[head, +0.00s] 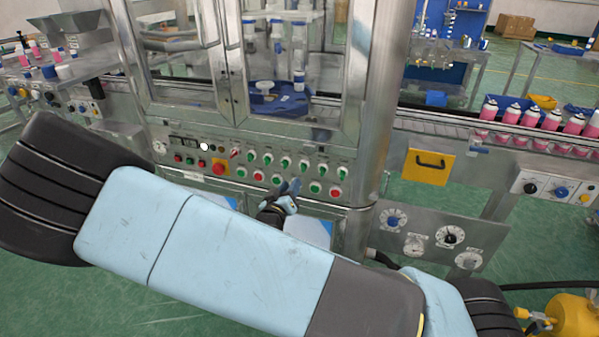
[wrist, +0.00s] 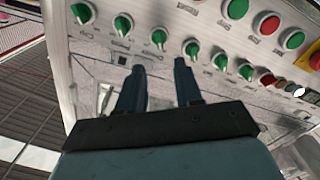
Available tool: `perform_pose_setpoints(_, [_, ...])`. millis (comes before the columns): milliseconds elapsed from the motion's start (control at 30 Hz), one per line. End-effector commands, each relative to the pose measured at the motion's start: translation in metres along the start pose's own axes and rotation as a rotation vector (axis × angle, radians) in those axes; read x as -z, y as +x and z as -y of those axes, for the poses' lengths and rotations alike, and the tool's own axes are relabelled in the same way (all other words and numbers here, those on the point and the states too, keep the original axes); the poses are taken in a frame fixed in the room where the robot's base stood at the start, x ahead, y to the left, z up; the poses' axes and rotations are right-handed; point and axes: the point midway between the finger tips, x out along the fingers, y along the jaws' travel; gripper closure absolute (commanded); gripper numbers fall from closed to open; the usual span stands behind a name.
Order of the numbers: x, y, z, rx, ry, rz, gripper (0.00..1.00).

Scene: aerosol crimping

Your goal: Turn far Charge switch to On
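The control panel (head: 215,170) on the machine carries a row of green rotary switches, which also shows in the wrist view, where one green switch (wrist: 158,37) lies just ahead of the gap between my fingertips. Other green switches (wrist: 191,48) and (wrist: 123,25) sit on either side of it. I cannot read the labels, so I cannot tell which switch is Charge or how it is set. My gripper (wrist: 159,64) is open and empty, its two dark fingers apart and short of the switches. In the head view my gripper (head: 290,190) is low in front of the panel.
Red buttons (wrist: 270,24) and green buttons (wrist: 235,8) form another row beside the switches. A red emergency stop (head: 219,169) on a yellow plate is at the panel's left. A metal post (head: 375,110) stands right of the panel. My arm covers the head view's lower middle.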

Motion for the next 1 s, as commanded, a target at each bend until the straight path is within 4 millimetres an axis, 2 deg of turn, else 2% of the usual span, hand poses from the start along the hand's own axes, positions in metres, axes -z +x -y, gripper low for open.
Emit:
perform_pose_setpoints(33, [0.000,0.010,-0.001,-0.003,-0.001,0.000,0.65])
perform_pose_setpoints(300, [0.000,0.056,0.000,-0.001,-0.001,0.000,0.65])
perform_pose_setpoints(500, [0.000,0.078,0.000,0.000,0.000,0.000,0.65])
perform_pose_setpoints(667, [0.000,0.086,0.000,0.001,0.000,0.001,0.65])
perform_pose_setpoints(933, [0.000,0.087,0.001,0.002,0.000,0.001,0.65])
perform_pose_setpoints(1000, [0.000,0.087,0.001,0.002,0.000,0.001,0.70])
